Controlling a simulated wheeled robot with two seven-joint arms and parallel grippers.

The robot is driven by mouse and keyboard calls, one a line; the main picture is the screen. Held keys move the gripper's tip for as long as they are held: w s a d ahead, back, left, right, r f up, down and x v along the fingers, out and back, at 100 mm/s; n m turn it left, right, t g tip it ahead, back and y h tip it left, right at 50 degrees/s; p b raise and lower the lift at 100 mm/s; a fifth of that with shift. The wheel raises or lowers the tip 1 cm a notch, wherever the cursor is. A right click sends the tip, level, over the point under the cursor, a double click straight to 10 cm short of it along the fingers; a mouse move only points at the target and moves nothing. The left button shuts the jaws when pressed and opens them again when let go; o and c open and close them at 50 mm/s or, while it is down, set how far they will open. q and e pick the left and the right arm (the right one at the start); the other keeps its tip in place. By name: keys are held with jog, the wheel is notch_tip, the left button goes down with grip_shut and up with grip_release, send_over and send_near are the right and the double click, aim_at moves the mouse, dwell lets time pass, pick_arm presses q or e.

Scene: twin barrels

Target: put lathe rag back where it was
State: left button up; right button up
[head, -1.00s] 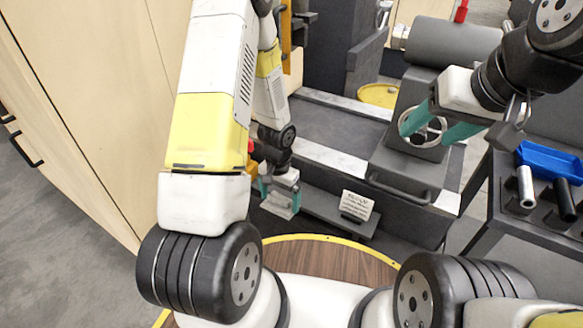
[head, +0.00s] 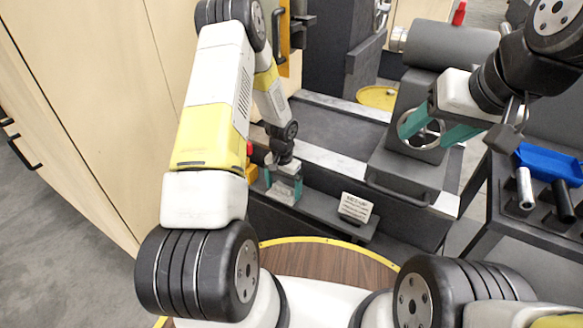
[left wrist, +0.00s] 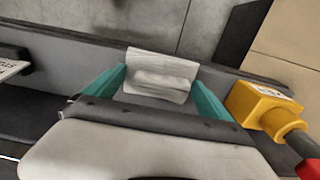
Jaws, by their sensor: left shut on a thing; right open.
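The lathe rag (head: 283,194) is a pale grey-white folded cloth. My left gripper (head: 284,183) is shut on it, with the rag between its teal fingers at the front of the lathe. In the left wrist view the rag (left wrist: 158,72) shows its folds between the fingertips, above or against a dark grey ledge. I cannot tell whether it touches the ledge.
A placard (head: 356,207) stands on the front ledge to the right of the rag. A dark cart (head: 505,216) with a blue tray (head: 548,161) stands at right. Wooden cabinets are at left.

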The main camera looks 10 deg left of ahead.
pick_arm(q)
jog(key=shift+f, duration=0.1)
jog(key=o, duration=1)
jog(key=shift+c, duration=0.2)
notch_tip(320, 180, up, 15)
notch_tip(320, 180, up, 12)
jog(key=n+t, duration=0.1)
jog(key=t, duration=0.1)
send_over(283, 186)
jog(key=s, duration=0.4)
jog(key=s+d+r+n+t+h, duration=0.2)
jog(key=s+r+t, duration=0.2)
jog(key=s+r, duration=1.2)
jog(key=s, duration=0.4)
jog(key=shift+d+r, duration=0.15)
